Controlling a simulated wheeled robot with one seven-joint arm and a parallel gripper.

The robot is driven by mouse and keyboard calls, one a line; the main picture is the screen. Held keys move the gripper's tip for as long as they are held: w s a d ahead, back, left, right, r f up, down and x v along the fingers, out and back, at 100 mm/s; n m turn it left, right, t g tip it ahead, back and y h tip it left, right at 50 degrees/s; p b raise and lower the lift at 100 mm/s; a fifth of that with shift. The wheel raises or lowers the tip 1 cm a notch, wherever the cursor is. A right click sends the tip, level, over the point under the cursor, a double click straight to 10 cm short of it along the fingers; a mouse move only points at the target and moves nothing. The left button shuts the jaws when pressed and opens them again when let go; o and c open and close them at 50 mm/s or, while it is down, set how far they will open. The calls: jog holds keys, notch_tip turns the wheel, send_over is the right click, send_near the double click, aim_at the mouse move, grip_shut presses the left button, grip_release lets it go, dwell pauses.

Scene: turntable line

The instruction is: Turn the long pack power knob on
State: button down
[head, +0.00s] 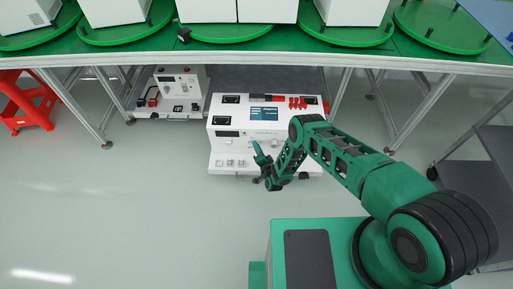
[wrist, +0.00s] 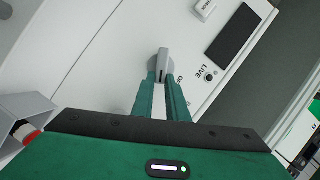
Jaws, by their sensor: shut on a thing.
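The power knob (wrist: 162,62) is a grey rotary knob with a raised grip bar on a white panel. It shows in the wrist view just beyond my green fingers. My gripper (wrist: 162,82) has its two fingertips at either side of the knob's grip bar, shut on it. The bar points roughly up and down in the picture. A partly covered label lies just right of the knob, and a "LIVE" mark is further right. In the head view my gripper (head: 258,155) reaches the front of the white console (head: 222,145); the knob is hidden there.
The console has a screen (head: 264,114), red connectors (head: 297,103) and black sockets on top. A second white unit (head: 178,88) stands to its left. The green table (head: 300,47) with turntables runs above, on metal legs. A red stool (head: 28,100) is far left; a grey cart (head: 475,150) is right.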

jog(key=shift+s+d+f+m+t+y, duration=0.1)
jog(key=shift+d+f+m+t+y, duration=0.15)
jog(key=shift+m, duration=0.3)
jog(key=shift+s+f+m+t+y, duration=0.15)
jog(key=shift+f+m+y, duration=0.15)
jog(key=shift+m, duration=0.25)
jog(key=shift+f, duration=0.1)
jog(key=c, duration=1.7)
grip_release()
jog(key=shift+c, duration=0.2)
jog(key=shift+w, duration=0.15)
jog(key=v, duration=1)
jog(key=shift+s, duration=0.4)
jog(key=shift+d, duration=0.1)
